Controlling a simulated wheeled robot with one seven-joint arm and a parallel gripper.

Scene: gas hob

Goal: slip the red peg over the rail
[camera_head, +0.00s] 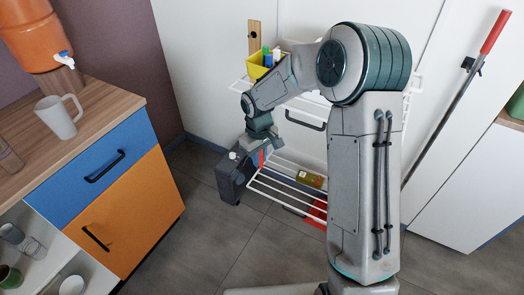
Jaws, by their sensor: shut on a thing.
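The red peg (262,158) is a small upright red piece directly below my gripper (263,147). My gripper points down and is shut on the peg, though the fingers are small and partly hidden by the wrist. A white wire rack stands ahead, and its lower front rail (283,205) runs down to the right. The peg shows near the upper left end of the lower rack. I cannot tell whether the peg touches a rail. My own arm hides much of the rack's right part.
A yellow bin (262,68) sits on the upper rack. A counter (105,104) stands left; grey floor (205,225) is clear.

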